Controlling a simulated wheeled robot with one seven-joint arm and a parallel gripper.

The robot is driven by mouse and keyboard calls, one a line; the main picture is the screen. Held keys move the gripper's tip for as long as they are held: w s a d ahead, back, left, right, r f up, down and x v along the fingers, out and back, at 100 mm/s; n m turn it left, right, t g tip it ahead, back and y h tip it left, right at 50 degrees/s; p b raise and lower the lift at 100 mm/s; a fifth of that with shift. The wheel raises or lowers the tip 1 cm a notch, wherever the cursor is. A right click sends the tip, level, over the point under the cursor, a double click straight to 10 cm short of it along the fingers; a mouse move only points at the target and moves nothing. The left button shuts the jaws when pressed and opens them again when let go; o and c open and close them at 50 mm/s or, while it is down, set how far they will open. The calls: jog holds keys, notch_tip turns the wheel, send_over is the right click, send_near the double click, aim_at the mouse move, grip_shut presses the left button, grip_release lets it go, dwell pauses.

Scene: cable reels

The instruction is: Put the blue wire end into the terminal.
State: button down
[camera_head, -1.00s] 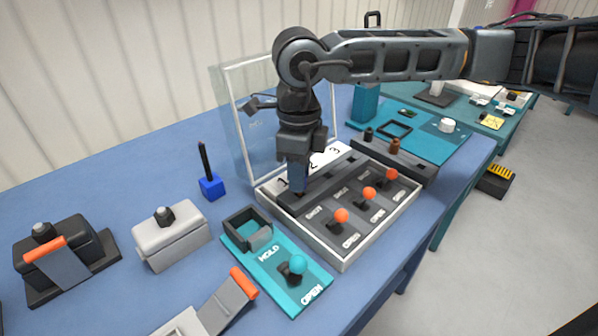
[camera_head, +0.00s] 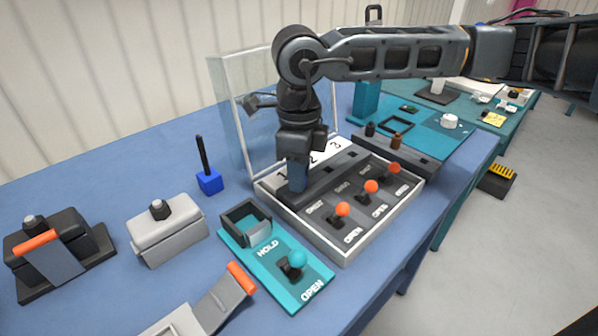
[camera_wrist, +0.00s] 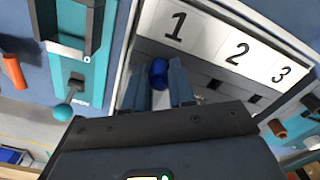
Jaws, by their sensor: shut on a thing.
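My gripper (camera_head: 297,185) points down over the left end of the terminal (camera_head: 345,258), a pale-framed box with dark slots, orange-knobbed levers and a white strip numbered 1, 2, 3. In the wrist view the gripper (camera_wrist: 160,90) is shut on the blue wire end (camera_wrist: 158,72), a short blue cylinder between the fingertips. It is by the number 1 on the terminal's strip (camera_wrist: 208,40). Its lower part is hidden, so I cannot tell whether it is inside the slot. In the head view the fingers hide the wire end.
A teal HOLD/OPEN fixture (camera_head: 250,268) stands at the near left of the terminal. A blue block with a black rod (camera_head: 209,180) stands further left. A clear panel (camera_head: 232,115) rises behind the terminal. Grey (camera_head: 168,235) and black (camera_head: 60,260) clamp-like boxes are at left.

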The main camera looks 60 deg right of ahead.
jog(key=c, duration=0.9)
grip_release()
jog(key=shift+o, duration=0.2)
jog(key=shift+r, duration=0.15)
notch_tip(320, 180, up, 8)
jog(key=shift+f+b, duration=0.2)
jog(key=shift+b, duration=0.2)
